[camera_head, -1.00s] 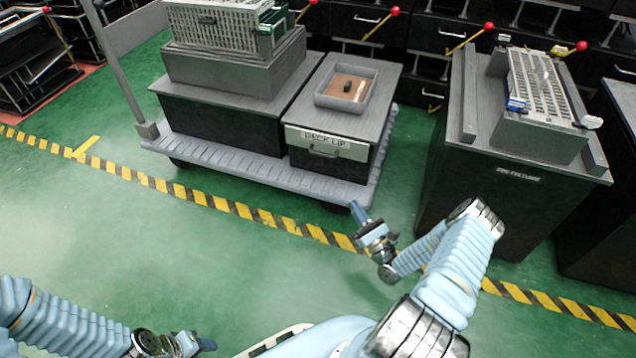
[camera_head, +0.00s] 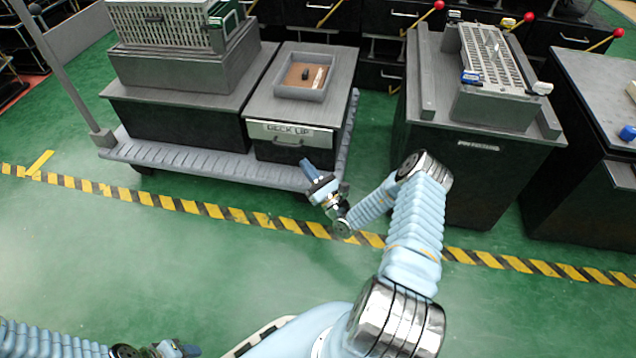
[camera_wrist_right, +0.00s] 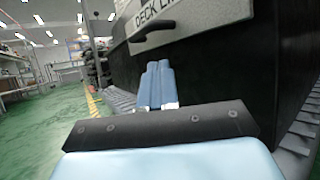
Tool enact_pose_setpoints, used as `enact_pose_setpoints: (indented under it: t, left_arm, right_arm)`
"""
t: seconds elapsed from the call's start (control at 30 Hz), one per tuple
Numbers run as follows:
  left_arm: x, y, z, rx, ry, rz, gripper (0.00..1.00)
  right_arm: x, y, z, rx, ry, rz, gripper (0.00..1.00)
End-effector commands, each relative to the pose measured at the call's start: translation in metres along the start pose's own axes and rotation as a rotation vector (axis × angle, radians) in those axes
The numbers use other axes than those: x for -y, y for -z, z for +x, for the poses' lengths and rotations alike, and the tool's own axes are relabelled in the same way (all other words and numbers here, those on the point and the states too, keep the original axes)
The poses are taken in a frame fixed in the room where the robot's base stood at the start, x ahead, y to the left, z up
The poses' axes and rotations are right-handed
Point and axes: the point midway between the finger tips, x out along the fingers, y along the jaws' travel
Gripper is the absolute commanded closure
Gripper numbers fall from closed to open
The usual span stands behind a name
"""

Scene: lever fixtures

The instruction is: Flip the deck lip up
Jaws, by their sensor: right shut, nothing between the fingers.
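The deck lip (camera_head: 291,137) is a pale labelled panel with a dark handle on the front of a grey-topped black box. It hangs flat against the box front. The panel and its handle also show at the top of the right wrist view (camera_wrist_right: 190,20). My right gripper (camera_head: 307,168) is just in front of and below the panel, apart from it in the head view. Its blue fingers (camera_wrist_right: 157,80) are together and empty, pointing toward the box under the handle. My left gripper (camera_head: 183,350) is at the bottom edge, partly cut off; its jaws are unclear.
The box stands on a grey ribbed platform (camera_head: 200,155). A tray (camera_head: 304,78) with small items sits on the box top. A dark cabinet with a perforated fixture (camera_head: 492,65) stands to the right. Green floor (camera_head: 150,260) with a striped line is clear in front.

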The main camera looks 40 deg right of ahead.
Motion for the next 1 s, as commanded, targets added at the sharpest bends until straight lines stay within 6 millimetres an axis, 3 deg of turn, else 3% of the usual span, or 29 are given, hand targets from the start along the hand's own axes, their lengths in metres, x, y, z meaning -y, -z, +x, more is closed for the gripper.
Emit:
enact_pose_setpoints:
  t: [0.23,0.7,0.83,1.0]
  left_arm:
    - [-0.001,0.000,-0.002,0.000,0.000,0.000,0.54]
    - [-0.001,0.000,-0.004,0.000,0.000,0.000,0.54]
    - [-0.005,0.001,-0.015,-0.002,0.002,0.000,0.54]
    - [-0.012,0.002,-0.041,-0.008,0.007,-0.002,0.54]
  right_arm:
    - [0.001,-0.024,0.021,0.000,-0.001,-0.001,1.00]
    - [0.000,-0.028,0.025,-0.001,-0.001,-0.001,1.00]
    - [0.000,-0.041,0.030,-0.001,0.000,-0.001,1.00]
    - [0.001,-0.071,0.046,0.003,0.001,-0.001,1.00]
